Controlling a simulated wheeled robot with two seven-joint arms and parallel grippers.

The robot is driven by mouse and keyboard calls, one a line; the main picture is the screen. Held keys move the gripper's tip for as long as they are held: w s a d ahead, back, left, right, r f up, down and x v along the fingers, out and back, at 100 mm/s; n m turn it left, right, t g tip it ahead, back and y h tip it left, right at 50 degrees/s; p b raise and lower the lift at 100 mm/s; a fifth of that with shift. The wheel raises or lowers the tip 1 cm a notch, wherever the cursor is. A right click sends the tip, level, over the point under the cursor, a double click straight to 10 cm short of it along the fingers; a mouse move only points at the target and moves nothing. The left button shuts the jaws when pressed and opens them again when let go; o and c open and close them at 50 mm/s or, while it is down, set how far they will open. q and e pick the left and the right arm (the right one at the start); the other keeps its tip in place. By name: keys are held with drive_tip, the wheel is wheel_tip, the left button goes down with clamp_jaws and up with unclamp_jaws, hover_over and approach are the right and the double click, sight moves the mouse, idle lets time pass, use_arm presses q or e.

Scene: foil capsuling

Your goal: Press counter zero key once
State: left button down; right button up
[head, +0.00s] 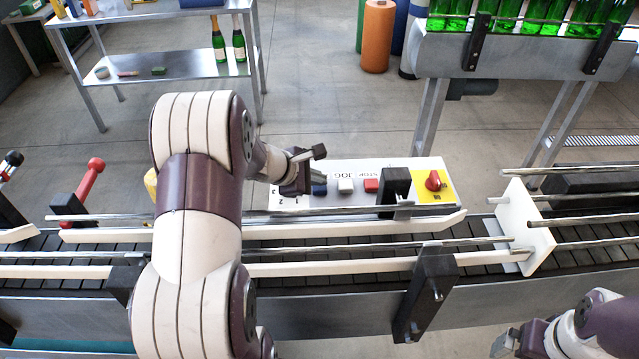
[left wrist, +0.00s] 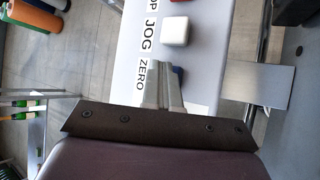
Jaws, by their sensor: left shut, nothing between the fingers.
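The control panel (head: 400,166) is a white box behind the conveyor. Its blue key (head: 319,190) sits at the left of the row and is partly covered by my left gripper (head: 318,177). In the left wrist view the shut, empty fingers (left wrist: 160,86) lie beside the ZERO label (left wrist: 141,75), over the blue key (left wrist: 179,74), of which only an edge shows. I cannot tell whether the fingertips touch the key. My right gripper (head: 505,343) is low at the right edge, partly cut off; its jaw state is unclear.
A white JOG key (head: 345,186), a red STOP key (head: 371,185) and a red knob on yellow (head: 433,181) sit to the right on the panel. A black bracket (head: 394,188) and a guide rail (head: 350,222) stand in front. A red lever (head: 90,178) is at the left.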

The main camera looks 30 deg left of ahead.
sight(316, 189)
use_arm(q)
drive_tip(key=shift+r+p, duration=0.45)
drive_tip(key=shift+r, duration=0.35)
wheel_tip(316, 189, up, 5)
drive_tip(key=p, duration=0.4)
idle(0.5)
